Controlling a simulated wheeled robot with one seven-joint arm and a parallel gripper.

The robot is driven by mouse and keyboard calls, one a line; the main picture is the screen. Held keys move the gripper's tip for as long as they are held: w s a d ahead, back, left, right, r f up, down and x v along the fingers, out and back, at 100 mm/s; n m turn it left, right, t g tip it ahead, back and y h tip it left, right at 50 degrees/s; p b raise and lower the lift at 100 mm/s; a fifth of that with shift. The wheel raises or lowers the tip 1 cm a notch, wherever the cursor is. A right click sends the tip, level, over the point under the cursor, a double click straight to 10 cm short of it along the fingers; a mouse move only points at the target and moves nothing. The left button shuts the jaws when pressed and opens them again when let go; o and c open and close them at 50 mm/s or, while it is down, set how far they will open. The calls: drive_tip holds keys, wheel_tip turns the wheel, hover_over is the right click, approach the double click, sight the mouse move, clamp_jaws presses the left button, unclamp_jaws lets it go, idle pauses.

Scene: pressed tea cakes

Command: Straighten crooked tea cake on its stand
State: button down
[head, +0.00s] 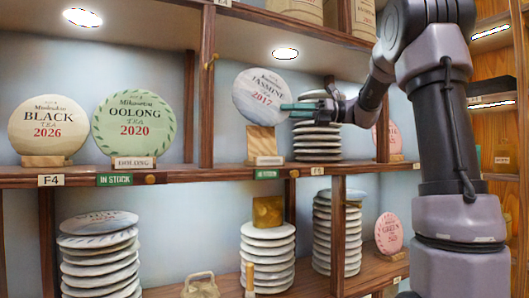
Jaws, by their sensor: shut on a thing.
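The crooked tea cake (259,97) is a pale grey disc labelled "Jasmine 2017", in the head view on the middle shelf. It is tilted, its text slanting down to the right. It stands above a wooden stand (265,144); I cannot tell whether its lower edge touches the stand. My gripper (292,107) reaches in from the right with teal fingers and is shut on the right edge of this cake. The far finger is partly hidden.
A stack of wrapped cakes (317,140) stands close behind my gripper. The Oolong cake (133,129) and the Black cake (47,130) stand upright to the left. A wooden post (207,90) rises left of the Jasmine cake. A pink cake (394,137) is partly hidden behind my arm.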

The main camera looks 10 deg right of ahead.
drive_tip(key=s+d+n+g+h, duration=0.2)
drive_tip(key=s+d+n+h, duration=0.1)
drive_tip(key=s+h, duration=0.3)
drive_tip(key=w+a+f, duration=0.2)
drive_tip(key=w+f, duration=0.3)
drive_tip(key=w, duration=0.2)
drive_tip(key=shift+n, duration=0.3)
idle(1.1)
drive_tip(key=shift+f, duration=0.25)
idle(0.5)
unclamp_jaws()
drive_tip(key=shift+w, duration=0.1)
idle(0.4)
drive_tip(key=shift+d, duration=0.1)
idle(0.5)
